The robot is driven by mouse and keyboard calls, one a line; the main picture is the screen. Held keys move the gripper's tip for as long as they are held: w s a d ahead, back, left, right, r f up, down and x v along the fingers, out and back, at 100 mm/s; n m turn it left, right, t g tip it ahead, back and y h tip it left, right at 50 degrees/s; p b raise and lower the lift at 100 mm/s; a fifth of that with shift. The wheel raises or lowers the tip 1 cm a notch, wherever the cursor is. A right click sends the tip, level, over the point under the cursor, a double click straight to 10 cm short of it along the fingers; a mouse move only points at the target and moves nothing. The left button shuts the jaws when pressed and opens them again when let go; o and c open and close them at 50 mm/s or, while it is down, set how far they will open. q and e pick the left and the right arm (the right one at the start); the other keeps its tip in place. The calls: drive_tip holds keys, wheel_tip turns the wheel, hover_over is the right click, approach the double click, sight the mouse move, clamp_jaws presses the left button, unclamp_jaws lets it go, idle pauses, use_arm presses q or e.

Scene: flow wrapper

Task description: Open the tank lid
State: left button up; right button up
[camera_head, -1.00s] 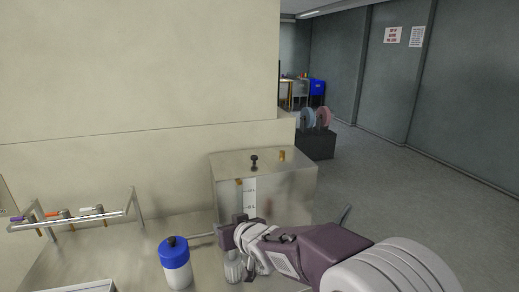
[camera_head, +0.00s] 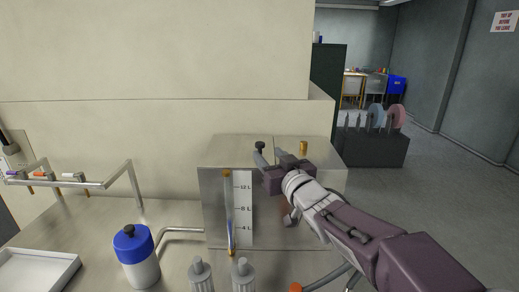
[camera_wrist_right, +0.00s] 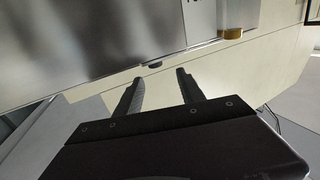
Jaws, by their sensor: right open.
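The tank (camera_head: 216,215) is a metal box on the counter with a level gauge on its front. Its lid (camera_head: 228,152) lies flat and shut on top, with a black knob (camera_head: 260,146) standing on it. My right gripper (camera_head: 262,160) is open and empty at the tank's front top edge, close to the knob. In the right wrist view the gripper's fingers (camera_wrist_right: 158,76) are spread, and a small dark piece, seemingly the knob (camera_wrist_right: 155,65), shows just beyond the gap between their tips. Whether they touch it I cannot tell. My left gripper is not in view.
A brass cap (camera_head: 303,147) stands on the tank top right of the knob. A valve rail (camera_head: 95,183) is at left. A wall rises behind the tank.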

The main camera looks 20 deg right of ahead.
sight(262, 145)
drive_tip(key=shift+w+d+f, duration=0.25)
drive_tip(key=shift+w+d, duration=0.35)
drive_tip(key=shift+w, duration=0.2)
drive_tip(key=w, duration=0.2)
drive_tip(key=w+a, duration=0.1)
drive_tip(key=w, duration=0.4)
drive_tip(key=shift+w+a+r, duration=0.1)
drive_tip(key=shift+w+a, duration=0.05)
drive_tip(key=shift+w, duration=0.2)
clamp_jaws()
